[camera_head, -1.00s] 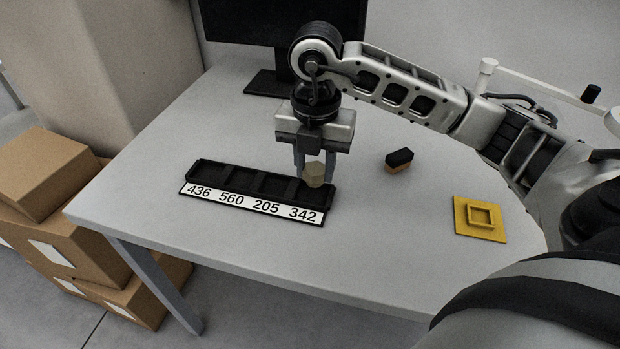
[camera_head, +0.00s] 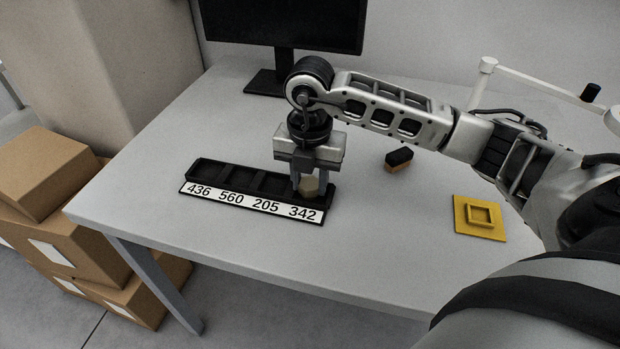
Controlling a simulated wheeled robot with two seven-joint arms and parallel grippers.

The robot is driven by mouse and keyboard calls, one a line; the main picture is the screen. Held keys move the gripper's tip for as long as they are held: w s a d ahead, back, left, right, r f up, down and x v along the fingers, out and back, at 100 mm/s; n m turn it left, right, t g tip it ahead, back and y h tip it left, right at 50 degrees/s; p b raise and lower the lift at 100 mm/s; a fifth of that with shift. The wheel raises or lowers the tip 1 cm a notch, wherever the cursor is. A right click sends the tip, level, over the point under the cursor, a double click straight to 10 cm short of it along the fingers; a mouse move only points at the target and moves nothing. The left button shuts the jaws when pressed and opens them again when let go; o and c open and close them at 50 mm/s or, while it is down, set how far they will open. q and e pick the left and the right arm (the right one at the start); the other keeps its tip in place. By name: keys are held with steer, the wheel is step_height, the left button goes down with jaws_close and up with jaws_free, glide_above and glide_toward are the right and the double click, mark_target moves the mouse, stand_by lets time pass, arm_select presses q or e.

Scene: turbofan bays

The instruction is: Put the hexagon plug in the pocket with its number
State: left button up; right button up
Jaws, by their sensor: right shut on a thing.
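The hexagon plug (camera_head: 309,187) is a small beige piece between the fingers of my right gripper (camera_head: 309,183). The gripper points straight down and is shut on it. The plug is at the rightmost pocket of the black tray (camera_head: 232,176), the one above the number 342. I cannot tell how deep it sits in that pocket. The tray's white label strip (camera_head: 248,202) reads 436, 560, 205, 342 from left to right. The other pockets look empty. Any number on the plug is not readable. My left gripper is not in view.
A black and tan block (camera_head: 398,160) lies right of the gripper. A yellow square plate with a raised frame (camera_head: 479,218) is at the table's right. A monitor (camera_head: 284,26) stands at the back. Cardboard boxes (camera_head: 70,235) are left of the table. The table's front is clear.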

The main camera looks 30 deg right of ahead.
mark_target(310, 182)
steer(key=shift+s+f, duration=0.1)
steer(key=shift+f, duration=0.3)
steer(key=o, duration=1.1)
steer(key=shift+s+f, duration=0.1)
steer(key=shift+s, duration=0.05)
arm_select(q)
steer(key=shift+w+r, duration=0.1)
arm_select(e)
steer(key=shift+a+f, duration=0.1)
steer(key=shift+r+p, duration=0.3)
steer(key=shift+r, duration=0.15)
steer(key=shift+w+r, duration=0.2)
steer(key=shift+r, duration=0.15)
arm_select(q)
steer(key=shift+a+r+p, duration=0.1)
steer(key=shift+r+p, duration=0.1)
steer(key=shift+p, duration=0.2)
arm_select(e)
step_height(310, 182, up, 12)
steer(key=shift+f, duration=0.1)
